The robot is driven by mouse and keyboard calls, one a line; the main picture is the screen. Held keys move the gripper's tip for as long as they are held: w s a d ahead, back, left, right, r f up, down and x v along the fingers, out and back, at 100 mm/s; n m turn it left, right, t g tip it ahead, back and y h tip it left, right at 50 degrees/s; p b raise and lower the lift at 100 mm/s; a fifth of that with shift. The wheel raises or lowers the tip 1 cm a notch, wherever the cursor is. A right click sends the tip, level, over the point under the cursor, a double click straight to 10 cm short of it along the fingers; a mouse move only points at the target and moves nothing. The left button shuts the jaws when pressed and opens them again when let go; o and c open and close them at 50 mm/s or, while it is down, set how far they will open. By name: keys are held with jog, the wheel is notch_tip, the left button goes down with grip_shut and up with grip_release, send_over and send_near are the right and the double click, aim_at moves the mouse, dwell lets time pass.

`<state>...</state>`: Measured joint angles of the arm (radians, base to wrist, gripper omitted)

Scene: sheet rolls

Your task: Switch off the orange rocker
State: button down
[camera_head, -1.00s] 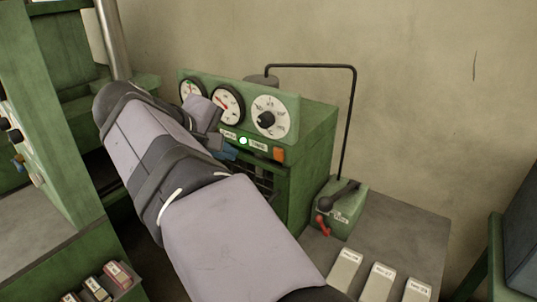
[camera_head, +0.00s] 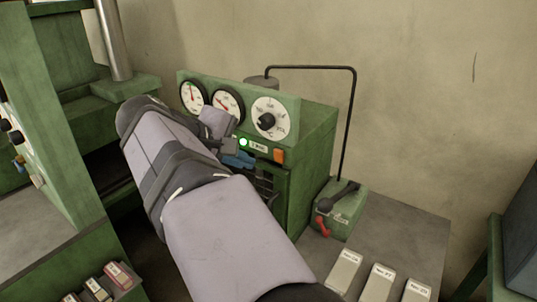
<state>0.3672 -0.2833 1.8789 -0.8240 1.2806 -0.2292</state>
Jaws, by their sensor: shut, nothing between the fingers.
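The orange rocker (camera_head: 279,155) sits at the lower right of the green control box's front panel, below a white dial with a black knob (camera_head: 267,121). A green lamp (camera_head: 243,142) glows to its left, with a small white label between them. My gripper (camera_head: 246,160) is shut and empty, with blue fingers. In the picture it is just left of and slightly below the rocker, under the lamp and label. I cannot tell how far it is from the panel. The rocker's tilt is too small to read.
Two round gauges (camera_head: 228,102) are at the panel's left. A black bent rod (camera_head: 352,110) rises by a small green box (camera_head: 342,206) with black and red levers. Several labelled blocks (camera_head: 379,282) lie on the grey table (camera_head: 405,231). A green machine frame stands at left.

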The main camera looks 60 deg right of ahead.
aim_at(277, 158)
jog(key=shift+d+f+p, duration=0.6)
jog(key=shift+d+f, duration=0.05)
jog(key=shift+d, duration=0.9)
jog(key=shift+d+f+p, duration=0.55)
jog(key=shift+d+f, duration=0.1)
jog(key=shift+d, duration=0.9)
jog(key=shift+d+f+p, duration=0.6)
jog(key=shift+d+f, duration=0.05)
jog(key=shift+d, duration=0.9)
jog(key=p, duration=0.1)
jog(key=r+p, duration=0.1)
jog(key=p, duration=0.1)
jog(key=shift+d+y, duration=0.25)
jog(key=shift+y, duration=0.15)
jog(key=shift+d+f, duration=0.1)
jog(key=shift+f, duration=0.25)
jog(key=shift+r, duration=0.1)
